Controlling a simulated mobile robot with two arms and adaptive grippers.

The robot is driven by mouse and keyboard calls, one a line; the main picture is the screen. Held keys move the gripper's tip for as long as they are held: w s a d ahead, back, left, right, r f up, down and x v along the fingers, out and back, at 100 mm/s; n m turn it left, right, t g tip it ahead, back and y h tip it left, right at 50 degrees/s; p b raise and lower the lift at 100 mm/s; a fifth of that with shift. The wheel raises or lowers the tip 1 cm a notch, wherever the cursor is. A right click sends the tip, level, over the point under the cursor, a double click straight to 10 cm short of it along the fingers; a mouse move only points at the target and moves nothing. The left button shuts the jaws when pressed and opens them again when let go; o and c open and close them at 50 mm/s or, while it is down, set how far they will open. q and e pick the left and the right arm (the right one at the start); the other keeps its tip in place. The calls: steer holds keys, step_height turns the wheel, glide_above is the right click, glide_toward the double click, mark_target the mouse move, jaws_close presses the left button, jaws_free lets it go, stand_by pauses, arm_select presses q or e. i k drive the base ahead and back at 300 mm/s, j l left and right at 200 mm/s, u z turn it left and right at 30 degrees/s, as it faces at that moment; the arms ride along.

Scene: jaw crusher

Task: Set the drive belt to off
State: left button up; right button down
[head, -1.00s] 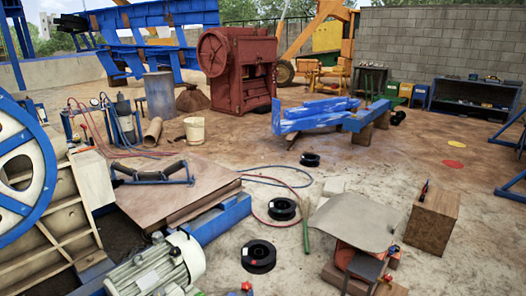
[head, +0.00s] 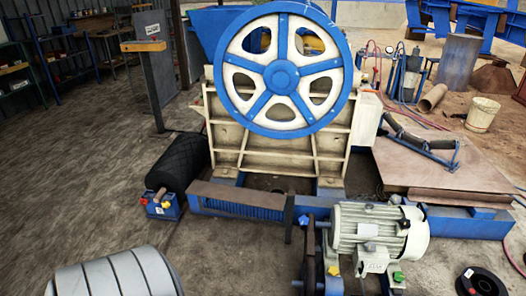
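The jaw crusher (head: 240,140) stands in the middle of the head view, a cream ribbed body with a large blue-and-cream spoked flywheel (head: 282,72) facing me. A pale green electric motor (head: 375,232) sits on the blue base in front of it, at lower right. Dark upright parts (head: 312,262) stand at the motor's left end. I cannot make out for certain a drive belt between motor and flywheel, or whether one is on or off. Neither of my grippers is in view.
A black roll (head: 182,162) and a small blue box (head: 162,206) with a handle lie left of the crusher. A grey banded cylinder (head: 115,275) is at lower left. A brown plate (head: 425,165) carries a roller frame at right. The floor at left (head: 85,185) is mostly clear.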

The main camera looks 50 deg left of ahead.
mark_target(311, 249)
steer(key=u, duration=1.15)
